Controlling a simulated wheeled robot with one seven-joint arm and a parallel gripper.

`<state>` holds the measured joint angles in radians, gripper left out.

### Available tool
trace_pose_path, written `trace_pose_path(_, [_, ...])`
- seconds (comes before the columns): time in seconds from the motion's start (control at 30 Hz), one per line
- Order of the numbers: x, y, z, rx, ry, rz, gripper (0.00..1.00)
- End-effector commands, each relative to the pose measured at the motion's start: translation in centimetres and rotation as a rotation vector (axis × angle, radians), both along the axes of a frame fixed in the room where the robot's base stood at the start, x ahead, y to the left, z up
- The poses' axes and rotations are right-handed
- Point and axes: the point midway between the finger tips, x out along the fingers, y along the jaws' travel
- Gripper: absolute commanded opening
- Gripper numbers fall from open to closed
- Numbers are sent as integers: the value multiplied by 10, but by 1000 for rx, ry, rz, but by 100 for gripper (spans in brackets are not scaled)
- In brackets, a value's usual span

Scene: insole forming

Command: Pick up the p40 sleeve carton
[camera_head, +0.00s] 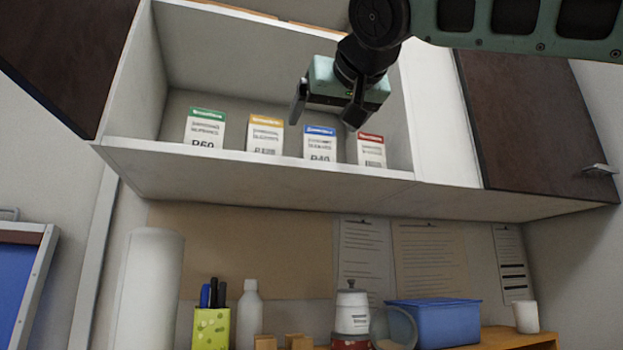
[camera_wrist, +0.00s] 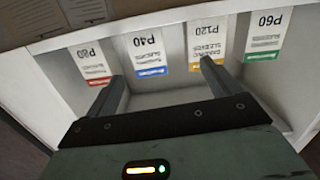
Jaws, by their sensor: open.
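The P40 sleeve carton (camera_head: 320,145) is white with a blue top band. It stands upright in the open wall cabinet, third from the left in the head view. In the wrist view the P40 carton (camera_wrist: 149,54) appears upside down, ahead of and between my two fingers. My gripper (camera_head: 326,116) is open and empty, in front of the cabinet opening and higher than the carton in the head picture. My fingers also show in the wrist view (camera_wrist: 163,73), apart from the carton. The carton's lower edge is hidden by the shelf lip in the head view.
A red-topped P80 carton (camera_head: 371,151) stands just right of P40. A yellow-topped P120 carton (camera_head: 265,136) and a green-topped P60 carton (camera_head: 205,128) stand left. The shelf lip (camera_head: 250,160) runs along the front. Below are a blue bin (camera_head: 434,322) and bottles.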

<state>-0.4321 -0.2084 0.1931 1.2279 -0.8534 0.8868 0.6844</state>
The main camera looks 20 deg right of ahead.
Motion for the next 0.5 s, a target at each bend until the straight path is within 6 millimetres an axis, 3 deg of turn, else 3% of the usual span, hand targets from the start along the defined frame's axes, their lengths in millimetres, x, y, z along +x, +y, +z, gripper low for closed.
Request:
trace_pose_path(0.1, [-11, -17, 26, 41, -69, -37, 89])
trace_pose_path(0.17, [-8, -21, 33, 49, -82, -45, 89])
trace_pose_path(0.5, [57, -25, 37, 47, -82, -47, 89])
